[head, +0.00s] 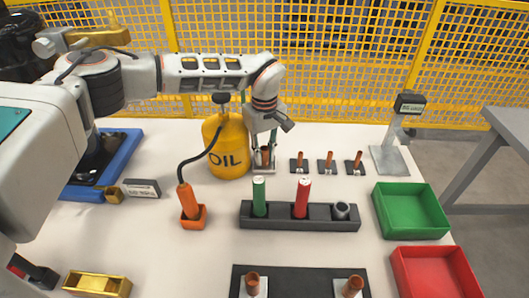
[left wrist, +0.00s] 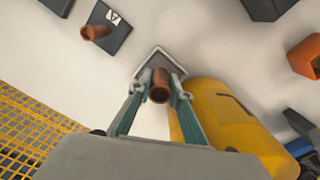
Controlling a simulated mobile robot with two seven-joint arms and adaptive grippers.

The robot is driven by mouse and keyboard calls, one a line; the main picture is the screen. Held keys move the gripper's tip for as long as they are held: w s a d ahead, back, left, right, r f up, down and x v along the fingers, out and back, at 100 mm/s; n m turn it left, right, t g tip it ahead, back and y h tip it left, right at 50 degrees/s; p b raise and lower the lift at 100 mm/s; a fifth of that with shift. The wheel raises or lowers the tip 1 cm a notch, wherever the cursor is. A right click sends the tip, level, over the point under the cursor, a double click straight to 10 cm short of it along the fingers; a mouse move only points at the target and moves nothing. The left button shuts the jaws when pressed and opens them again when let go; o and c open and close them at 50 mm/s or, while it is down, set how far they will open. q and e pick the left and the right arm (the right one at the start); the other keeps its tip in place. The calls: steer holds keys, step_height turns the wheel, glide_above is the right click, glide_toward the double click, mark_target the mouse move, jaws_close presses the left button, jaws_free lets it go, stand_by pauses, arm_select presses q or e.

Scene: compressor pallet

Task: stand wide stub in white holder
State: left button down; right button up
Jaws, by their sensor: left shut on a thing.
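My left gripper (head: 264,160) is shut on a copper-brown stub (head: 266,154), upright between its fingertips. The stub also shows in the left wrist view (left wrist: 160,86), gripped between the two fingers. A light grey square plate (left wrist: 158,56) lies right under it; I cannot tell whether the stub rests on it or is just above. Two white holders (head: 246,293) (head: 341,295) sit on a black board at the front edge of the head view, each with a brown stub upright in it. My right gripper is not in view.
Three dark plates with brown stubs (head: 327,157) stand right of the gripper. A yellow oil can (head: 229,150) is close on its left. A dark rack (head: 280,220) with green and red cylinders stands in front. Green (head: 411,212) and red (head: 436,272) bins are at right.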

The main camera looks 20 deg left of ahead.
arm_select(q)
steer(key=shift+f, duration=0.1)
steer(key=c, duration=1.8)
jaws_free()
step_height(320, 180, up, 12)
steer(key=shift+r, duration=0.1)
